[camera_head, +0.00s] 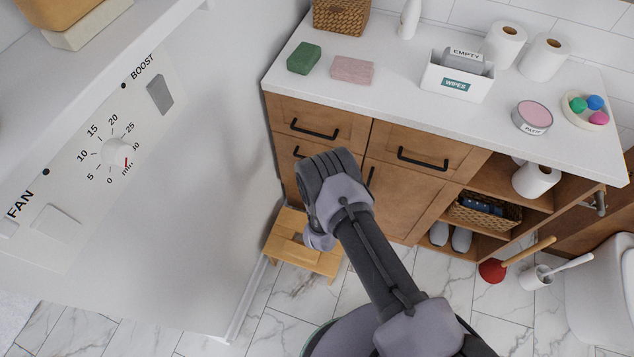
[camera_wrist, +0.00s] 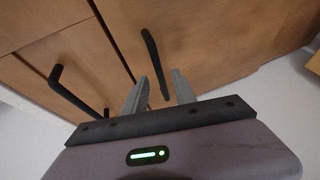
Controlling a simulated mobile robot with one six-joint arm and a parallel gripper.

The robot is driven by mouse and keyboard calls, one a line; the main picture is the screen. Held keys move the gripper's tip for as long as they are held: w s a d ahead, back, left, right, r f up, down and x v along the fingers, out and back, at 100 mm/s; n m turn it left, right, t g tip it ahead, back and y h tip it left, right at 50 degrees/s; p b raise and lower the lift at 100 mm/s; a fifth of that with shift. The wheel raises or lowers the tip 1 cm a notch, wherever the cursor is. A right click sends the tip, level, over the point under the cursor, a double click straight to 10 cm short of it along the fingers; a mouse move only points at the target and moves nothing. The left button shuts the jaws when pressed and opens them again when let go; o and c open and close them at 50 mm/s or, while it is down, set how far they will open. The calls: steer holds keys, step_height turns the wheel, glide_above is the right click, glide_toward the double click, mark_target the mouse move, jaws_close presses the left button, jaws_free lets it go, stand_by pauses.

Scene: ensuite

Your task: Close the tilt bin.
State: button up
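The brown wooden cabinet (camera_head: 415,195) has several fronts with black bar handles. No front is labelled as the tilt bin, and I cannot tell which one it is or how far it stands out. My gripper (camera_head: 330,185) is in front of the cabinet's lower left part in the head view and hides some of it; its fingertips are hidden there. Another handle (camera_wrist: 70,92) is at left.
A wooden step stool (camera_head: 300,245) stands on the floor below my gripper. A white wall panel with a timer dial (camera_head: 115,152) fills the left. A red plunger (camera_head: 493,270) and toilet brush (camera_head: 535,277) stand at right. The marble floor in front is partly clear.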

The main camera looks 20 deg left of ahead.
steer(key=p+v, duration=0.5)
steer(key=v, duration=1)
steer(key=shift+s+d+r+p, duration=0.15)
steer(key=shift+s+r+p, duration=0.05)
steer(key=shift+p, duration=0.15)
